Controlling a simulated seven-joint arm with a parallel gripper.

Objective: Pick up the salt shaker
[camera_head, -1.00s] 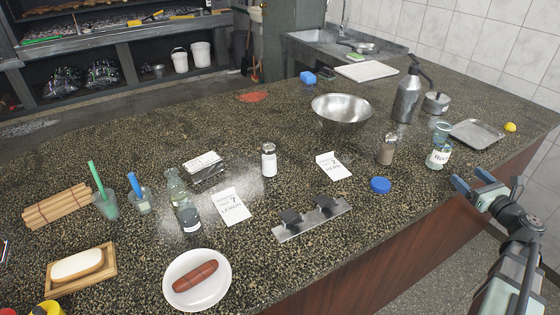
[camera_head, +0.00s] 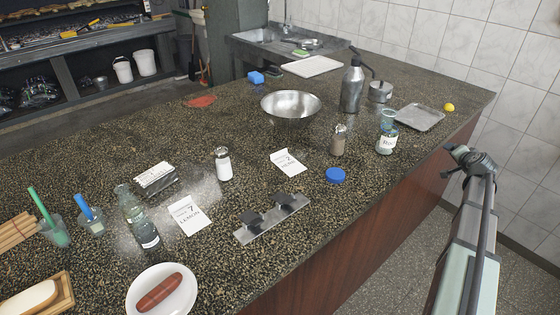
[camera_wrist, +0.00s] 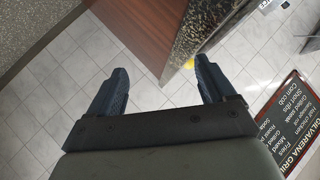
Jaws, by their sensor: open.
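The salt shaker (camera_head: 223,165), a small clear shaker with white contents and a metal cap, stands upright on the speckled counter (camera_head: 330,225) in the head view. It is left of the "herb" card and behind the "lemon" card. My gripper (camera_wrist: 161,66) is far to its right, beyond the counter's right edge. In the wrist view its two dark blue fingers are apart, with nothing between them but tiled floor and the counter's side. In the head view my arm's end shows, but the fingers are mostly hidden. The shaker is not in the wrist view.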

